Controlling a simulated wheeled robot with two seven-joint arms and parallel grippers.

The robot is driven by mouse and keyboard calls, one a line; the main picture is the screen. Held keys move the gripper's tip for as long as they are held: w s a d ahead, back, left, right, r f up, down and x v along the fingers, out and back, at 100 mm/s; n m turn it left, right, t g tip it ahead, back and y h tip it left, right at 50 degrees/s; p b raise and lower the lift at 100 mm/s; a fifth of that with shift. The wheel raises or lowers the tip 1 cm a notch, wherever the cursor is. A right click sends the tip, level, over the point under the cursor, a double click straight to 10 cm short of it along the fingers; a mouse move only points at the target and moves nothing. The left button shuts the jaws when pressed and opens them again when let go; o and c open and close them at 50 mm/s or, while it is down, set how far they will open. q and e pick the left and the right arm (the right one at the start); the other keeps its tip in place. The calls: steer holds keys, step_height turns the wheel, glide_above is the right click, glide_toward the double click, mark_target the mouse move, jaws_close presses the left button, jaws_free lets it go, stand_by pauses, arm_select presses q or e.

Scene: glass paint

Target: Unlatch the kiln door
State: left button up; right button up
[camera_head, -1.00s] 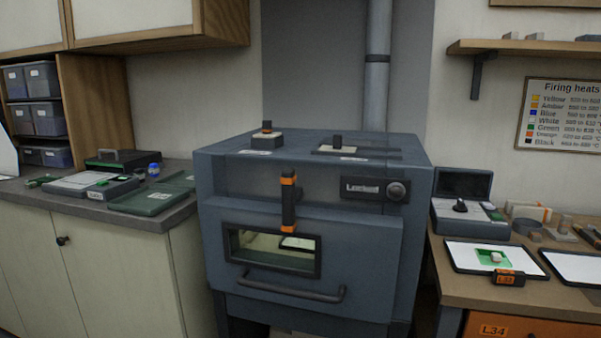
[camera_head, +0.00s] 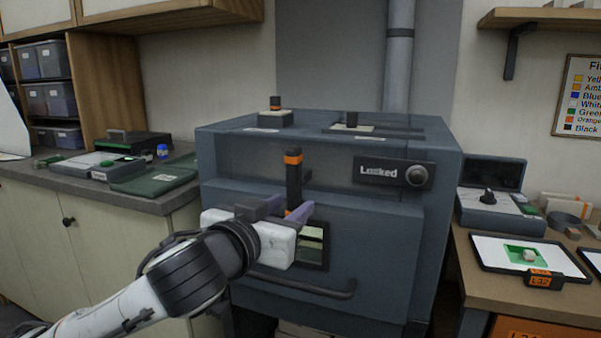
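The kiln (camera_head: 400,230) stands in the middle, and its sign (camera_head: 392,172) reads "Locked" beside a round knob (camera_head: 415,176). My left gripper (camera_head: 282,208) is in front of the latch's lower end. Its two purplish fingers are apart, with the latch's lower end showing between them. I cannot tell whether they touch it. The door handle (camera_head: 305,285) runs below. My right gripper is not in view.
A counter (camera_head: 100,192) with green and grey cases stands at the left. A wooden bench (camera_head: 485,290) at the right holds a grey device (camera_head: 492,210) and a tray (camera_head: 490,252). Two small fixtures (camera_head: 275,115) (camera_head: 352,122) sit on the kiln top.

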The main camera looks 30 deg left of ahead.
arm_select(q)
steer(key=n+t+y, duration=0.1)
glide_toward(301, 160)
steer(key=w+a, duration=0.1)
steer(key=w+a+f, duration=0.1)
steer(key=shift+w, duration=0.35)
steer(key=shift+w+a+r+p, duration=0.2)
steer(key=shift+w+p, duration=0.1)
steer(key=shift+p, duration=0.25)
steer(key=p+x, duration=0.2)
steer(key=x, duration=0.7)
steer(key=shift+w+d+f, duration=0.15)
steer(key=shift+w, duration=0.1)
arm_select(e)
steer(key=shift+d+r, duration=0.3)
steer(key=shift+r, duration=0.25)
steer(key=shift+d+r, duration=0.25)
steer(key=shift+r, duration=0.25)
arm_select(q)
jaws_close()
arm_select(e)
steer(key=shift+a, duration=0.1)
